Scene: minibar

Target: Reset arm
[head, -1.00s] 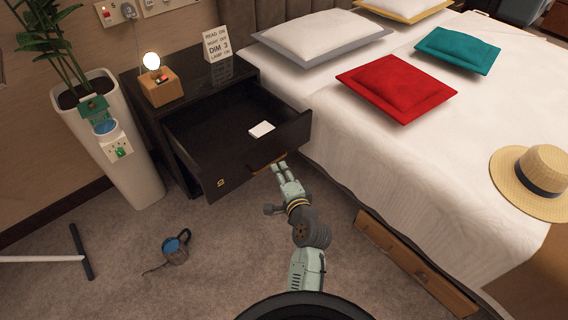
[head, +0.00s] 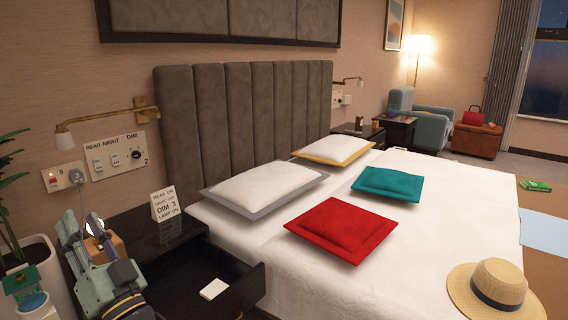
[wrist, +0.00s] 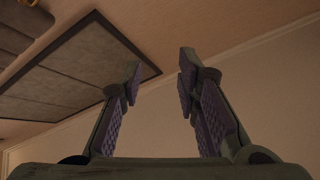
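My gripper (head: 82,238) is raised at the lower left of the head view, its fingers pointing up. It appears in front of the wall and the nightstand (head: 130,229). In the wrist view my gripper (wrist: 160,75) has its two fingers apart with nothing between them.
The bed (head: 370,255) fills the middle, with red (head: 341,230) and teal (head: 387,184) cushions and a straw hat (head: 487,290). A sign (head: 168,204) stands on the nightstand. A potted plant (head: 12,185) is at far left. A wall lamp (head: 105,117) juts out above the nightstand.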

